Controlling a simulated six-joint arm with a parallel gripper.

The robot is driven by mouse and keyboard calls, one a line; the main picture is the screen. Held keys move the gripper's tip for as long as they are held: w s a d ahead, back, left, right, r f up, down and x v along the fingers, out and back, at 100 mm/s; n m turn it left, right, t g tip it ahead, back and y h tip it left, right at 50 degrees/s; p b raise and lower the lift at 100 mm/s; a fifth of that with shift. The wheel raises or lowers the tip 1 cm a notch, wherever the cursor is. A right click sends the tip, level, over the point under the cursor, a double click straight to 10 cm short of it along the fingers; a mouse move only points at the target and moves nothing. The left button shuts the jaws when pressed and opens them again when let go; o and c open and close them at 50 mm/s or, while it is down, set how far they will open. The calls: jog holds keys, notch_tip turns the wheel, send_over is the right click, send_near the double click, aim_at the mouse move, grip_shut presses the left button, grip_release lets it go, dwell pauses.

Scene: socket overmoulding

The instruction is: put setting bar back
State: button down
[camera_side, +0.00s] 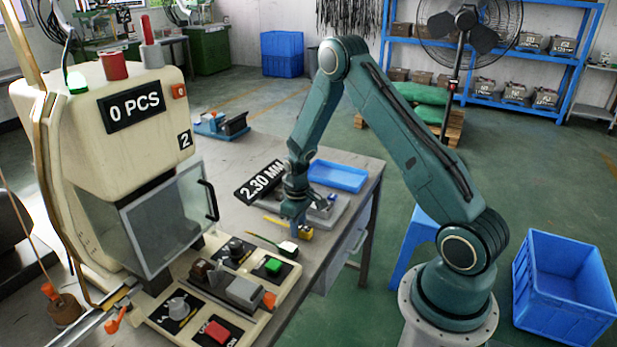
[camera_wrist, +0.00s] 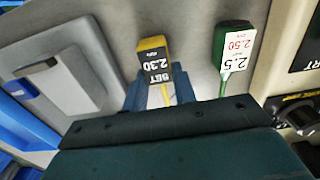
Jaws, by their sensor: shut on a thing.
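A yellow setting bar with a dark label reading "SET 2.30" (camera_wrist: 155,62) shows in the middle of the wrist view. My gripper (camera_wrist: 160,98) is shut on its thin shaft, just below the label. In the side view, my gripper (camera_side: 293,226) is low over the grey table, with the yellow bar's end (camera_side: 306,234) at its right; any gap to the table is hard to tell.
A grey plate (camera_wrist: 62,78) with a small fitting lies beside the yellow bar. A blue tray (camera_side: 338,176) sits behind my gripper. The machine's control panel (camera_side: 225,290) with buttons and knobs stands at the front left. A "2.30 MM" sign (camera_side: 260,182) shows near my wrist.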

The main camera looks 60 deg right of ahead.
jog(key=shift+f, duration=0.15)
jog(key=c, duration=1.1)
grip_release()
jog(key=shift+r, duration=6.15)
